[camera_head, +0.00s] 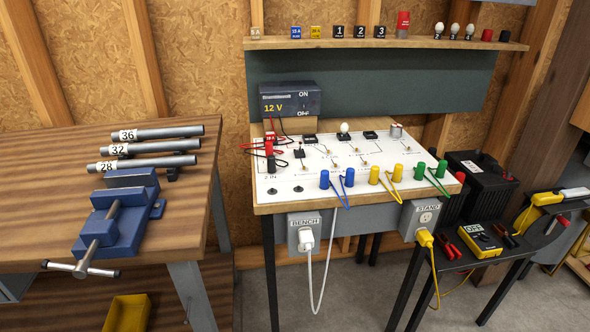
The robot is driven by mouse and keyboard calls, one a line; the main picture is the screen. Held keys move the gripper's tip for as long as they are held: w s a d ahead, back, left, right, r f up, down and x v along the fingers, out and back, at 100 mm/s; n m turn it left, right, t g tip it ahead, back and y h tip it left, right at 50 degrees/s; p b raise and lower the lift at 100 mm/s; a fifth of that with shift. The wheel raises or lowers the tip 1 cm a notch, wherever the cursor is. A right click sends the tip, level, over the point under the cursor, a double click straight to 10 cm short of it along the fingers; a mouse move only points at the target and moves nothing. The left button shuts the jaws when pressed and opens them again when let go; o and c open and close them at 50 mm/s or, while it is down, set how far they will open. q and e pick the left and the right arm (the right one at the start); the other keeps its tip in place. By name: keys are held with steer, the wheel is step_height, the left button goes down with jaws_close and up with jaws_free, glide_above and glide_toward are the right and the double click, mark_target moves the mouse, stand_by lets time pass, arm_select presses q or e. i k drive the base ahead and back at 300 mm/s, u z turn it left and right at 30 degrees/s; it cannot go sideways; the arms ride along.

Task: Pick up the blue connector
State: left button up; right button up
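The blue connector (324,180) stands at the front edge of the white circuit board (285,207) on the middle bench. It has two upright blue cylinders joined by a thin blue lead that hangs over the board's front edge. A yellow connector (374,175) of the same kind stands to its right, and a green one (420,171) stands farther right. Neither of my grippers shows in the head view, so nothing is seen touching the connector.
A 12 V supply (290,99) stands behind the board, with red and black leads at the left. Below the edge are BENCH (303,232) and STAND (420,218) outlets with plugged cords. A blue vise (118,222) is on the left bench. A shelf (385,43) hangs above.

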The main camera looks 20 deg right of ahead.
mark_target(324, 175)
steer(key=k, duration=1.3)
steer(key=z, duration=0.8)
steer(key=i, duration=0.6)
steer(key=z, duration=0.75)
steer(key=i, duration=0.9)
steer(key=u, duration=1.2)
steer(key=i, duration=1.05)
steer(key=u, duration=0.35)
